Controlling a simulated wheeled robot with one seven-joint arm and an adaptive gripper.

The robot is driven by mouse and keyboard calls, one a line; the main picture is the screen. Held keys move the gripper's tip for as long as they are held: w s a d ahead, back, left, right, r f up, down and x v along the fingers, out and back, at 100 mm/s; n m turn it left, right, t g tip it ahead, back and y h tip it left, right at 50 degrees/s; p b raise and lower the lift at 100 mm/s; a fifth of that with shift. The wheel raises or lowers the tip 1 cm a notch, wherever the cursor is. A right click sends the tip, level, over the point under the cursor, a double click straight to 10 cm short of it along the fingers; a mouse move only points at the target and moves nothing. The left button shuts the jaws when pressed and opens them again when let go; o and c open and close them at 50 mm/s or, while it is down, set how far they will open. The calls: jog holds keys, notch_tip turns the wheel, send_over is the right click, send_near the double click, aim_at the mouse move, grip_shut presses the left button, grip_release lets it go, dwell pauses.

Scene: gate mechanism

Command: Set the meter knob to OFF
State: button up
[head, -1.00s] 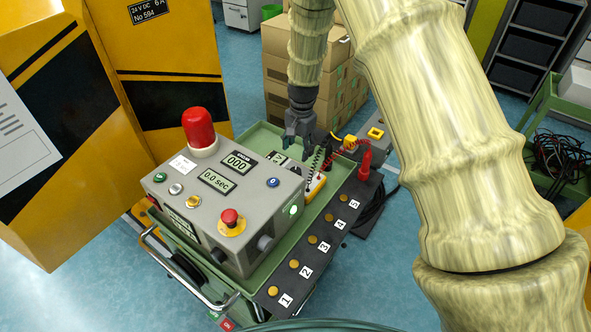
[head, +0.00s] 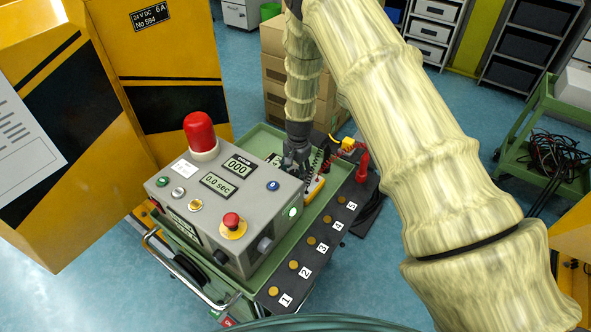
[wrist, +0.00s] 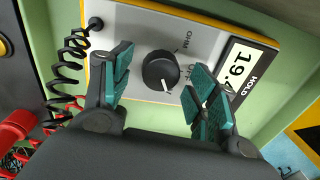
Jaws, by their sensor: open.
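The meter (wrist: 135,22) has a grey face, a yellow edge and a round black knob (wrist: 161,70), all seen in the wrist view. The knob's white mark points down in that view, while the letters OFF and OHM stand to its right and upper right, partly hidden by a finger. My gripper (wrist: 159,62) is open, with one teal-padded finger on each side of the knob and visible gaps. In the head view, my gripper (head: 296,163) is down beside the yellow meter (head: 316,188).
A grey control box (head: 225,205) with a red lamp and buttons stands close to the left of my gripper. Coiled leads (wrist: 62,75) and a red plug (wrist: 17,127) lie left of the meter in the wrist view. A numbered black strip (head: 318,240) runs along the cart.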

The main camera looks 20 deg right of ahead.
jog(key=shift+f, duration=0.2)
jog(key=c, duration=1)
jog(key=shift+n, duration=0.3)
jog(key=shift+f+n+b, duration=0.15)
jog(key=shift+n+b, duration=0.65)
jog(key=shift+n, duration=0.1)
jog(key=n+b, duration=0.1)
jog(key=n, duration=0.2)
jog(key=shift+b, duration=0.35)
jog(key=n+b, duration=0.2)
jog(key=n, duration=0.4)
jog(key=shift+w+g, duration=0.1)
jog(key=shift+g, duration=0.2)
jog(key=shift+n, duration=0.3)
